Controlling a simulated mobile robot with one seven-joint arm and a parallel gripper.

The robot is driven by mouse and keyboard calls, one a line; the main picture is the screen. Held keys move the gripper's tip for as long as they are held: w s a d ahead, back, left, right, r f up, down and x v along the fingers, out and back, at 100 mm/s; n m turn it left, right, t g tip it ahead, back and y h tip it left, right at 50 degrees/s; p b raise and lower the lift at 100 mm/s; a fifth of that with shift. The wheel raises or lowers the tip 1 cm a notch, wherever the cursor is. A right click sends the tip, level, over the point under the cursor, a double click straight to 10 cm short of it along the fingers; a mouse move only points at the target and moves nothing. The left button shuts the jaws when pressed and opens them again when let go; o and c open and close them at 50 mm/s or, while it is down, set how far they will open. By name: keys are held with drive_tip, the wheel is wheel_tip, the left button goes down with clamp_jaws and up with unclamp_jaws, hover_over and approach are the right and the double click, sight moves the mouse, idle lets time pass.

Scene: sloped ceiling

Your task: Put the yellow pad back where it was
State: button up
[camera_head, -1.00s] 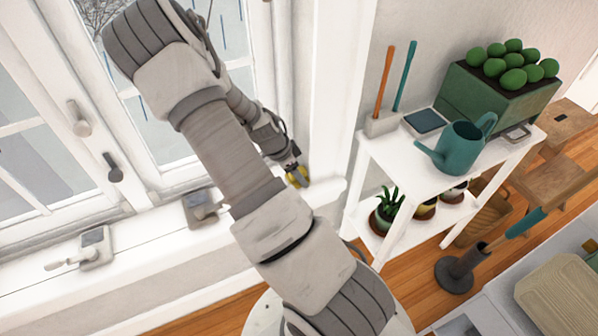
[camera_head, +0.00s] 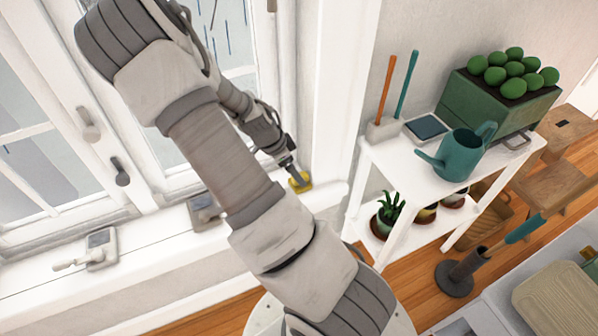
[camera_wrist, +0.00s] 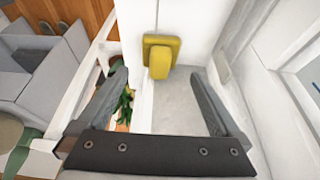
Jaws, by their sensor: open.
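The yellow pad (camera_head: 300,184) rests at the right end of the white window sill, against the corner by the white frame. In the wrist view the pad (camera_wrist: 161,55) shows a flat square piece with a thicker rounded block on it. My gripper (camera_head: 291,166) is just above and beside the pad in the head view. In the wrist view my gripper (camera_wrist: 160,84) is open and empty, with the pad beyond the fingertips, apart from them and roughly centred between them. The pad's underside is hidden.
A white shelf (camera_head: 400,156) with a teal watering can (camera_head: 457,156) and potted plants stands to the right of the sill. Window handles (camera_head: 120,172) project at the left. A grey device (camera_head: 101,246) sits on the left of the sill. The sill between is partly hidden by my arm.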

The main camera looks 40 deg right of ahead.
drive_tip(key=s+a+r+n+t+y+p, duration=0.1)
drive_tip(key=a+r+n+t+y, duration=0.15)
drive_tip(key=a+r+n, duration=0.5)
drive_tip(key=s+a+r+n+t+y+p, duration=0.1)
drive_tip(key=s+a+r+n+y, duration=0.15)
drive_tip(key=a+r, duration=0.9)
drive_tip(key=s+a+r+n+t, duration=0.2)
drive_tip(key=s+r+n+t, duration=0.1)
drive_tip(key=s+r+n, duration=0.7)
wheel_tip(320, 180, up, 4)
drive_tip(key=shift+s+a+r+n+h, duration=0.1)
drive_tip(key=shift+s+a+n+h, duration=0.2)
drive_tip(key=shift+s+n, duration=0.1)
wheel_tip(320, 180, up, 15)
drive_tip(key=p, duration=1.5)
drive_tip(key=shift+r, duration=0.2)
